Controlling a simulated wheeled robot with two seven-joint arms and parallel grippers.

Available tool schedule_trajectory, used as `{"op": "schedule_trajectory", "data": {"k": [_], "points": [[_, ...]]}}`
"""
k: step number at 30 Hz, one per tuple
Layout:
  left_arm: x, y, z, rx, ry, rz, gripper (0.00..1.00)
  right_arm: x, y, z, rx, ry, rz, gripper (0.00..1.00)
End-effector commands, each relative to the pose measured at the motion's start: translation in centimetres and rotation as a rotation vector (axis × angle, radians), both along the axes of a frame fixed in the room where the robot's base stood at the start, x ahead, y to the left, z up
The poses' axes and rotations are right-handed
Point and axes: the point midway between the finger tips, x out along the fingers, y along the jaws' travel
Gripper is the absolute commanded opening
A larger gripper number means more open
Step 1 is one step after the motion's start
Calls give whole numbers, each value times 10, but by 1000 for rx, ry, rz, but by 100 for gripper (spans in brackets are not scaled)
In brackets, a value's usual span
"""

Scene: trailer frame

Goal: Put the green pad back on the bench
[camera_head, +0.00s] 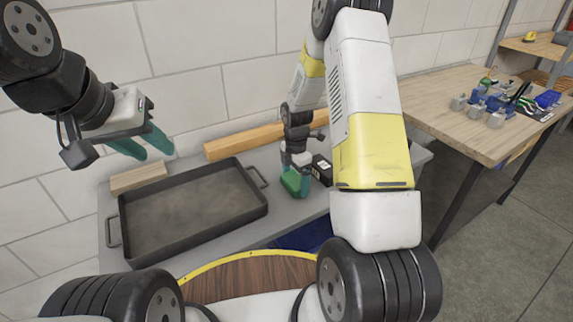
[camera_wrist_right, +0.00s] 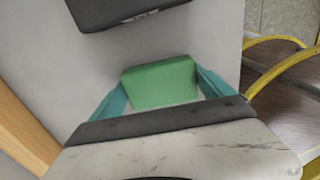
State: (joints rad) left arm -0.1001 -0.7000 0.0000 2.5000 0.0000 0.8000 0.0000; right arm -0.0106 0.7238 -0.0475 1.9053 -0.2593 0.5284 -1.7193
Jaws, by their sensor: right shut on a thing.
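The green pad (camera_head: 291,182) is a small green block at the grey bench (camera_head: 190,258), right of the black tray. It also shows in the right wrist view (camera_wrist_right: 160,82), between the two teal fingers. My right gripper (camera_head: 295,178) is shut on the pad, with a finger on either side of it. In the head view the pad looks at or just above the bench top; I cannot tell whether it touches. My left gripper (camera_head: 143,146) is empty, above the back left of the tray, with its teal fingers apart.
A black tray (camera_head: 262,210) with two handles fills the left of the bench. A wooden block (camera_head: 138,178) and a long wooden beam (camera_head: 243,141) lie behind it. A black box (camera_head: 322,168) stands close right of the pad. A wooden table (camera_head: 450,110) with tools is at right.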

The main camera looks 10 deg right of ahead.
Motion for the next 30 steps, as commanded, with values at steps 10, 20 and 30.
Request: {"op": "schedule_trajectory", "data": {"k": [10,20,30], "points": [[0,0,0,0,0,0,36,0,0,-3,0,1,0,100],[0,0,0,0,0,0,36,1,0,18,1,-4,-1,100],[0,0,0,0,0,0,36,2,0,90,0,-4,-1,100]]}}
